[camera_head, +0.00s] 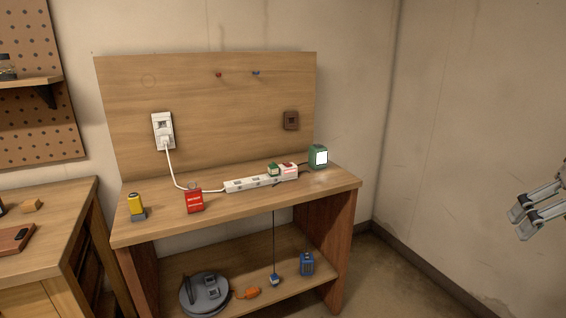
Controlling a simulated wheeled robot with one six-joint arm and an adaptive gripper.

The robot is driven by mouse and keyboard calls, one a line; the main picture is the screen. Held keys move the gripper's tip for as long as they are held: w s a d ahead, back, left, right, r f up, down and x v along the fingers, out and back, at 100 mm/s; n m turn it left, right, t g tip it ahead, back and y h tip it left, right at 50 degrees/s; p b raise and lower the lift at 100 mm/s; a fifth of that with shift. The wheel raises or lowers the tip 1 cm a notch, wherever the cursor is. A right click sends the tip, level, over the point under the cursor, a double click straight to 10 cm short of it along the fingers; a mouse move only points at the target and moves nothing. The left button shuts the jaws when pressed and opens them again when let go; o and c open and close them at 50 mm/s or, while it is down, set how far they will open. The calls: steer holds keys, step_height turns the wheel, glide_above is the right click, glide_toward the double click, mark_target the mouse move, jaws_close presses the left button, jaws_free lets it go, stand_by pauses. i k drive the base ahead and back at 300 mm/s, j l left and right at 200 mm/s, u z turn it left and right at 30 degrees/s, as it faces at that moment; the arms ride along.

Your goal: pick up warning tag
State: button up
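The warning tag (194,201) is a small red piece with white lettering and a thin loop at its top. It stands near the front edge of the wooden workbench (240,206), left of the power strip. My gripper (519,221) is at the far right edge of the view, in the air well to the right of the bench and far from the tag. Its two grey fingers are apart with nothing seen between them.
A white power strip (238,186) with plugs lies behind and right of the tag, its cord running to a wall outlet (163,131). A yellow device (136,204) stands left, a green lit device (318,157) at back right. The bench's front right is clear.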

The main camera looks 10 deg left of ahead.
mark_target(193, 197)
steer(key=u, duration=1.25)
steer(key=i+j+z, duration=0.2)
steer(key=j+z, duration=0.15)
steer(key=j, duration=0.55)
steer(key=j+z, duration=0.4)
steer(key=j, duration=0.55)
steer(key=i, duration=0.05)
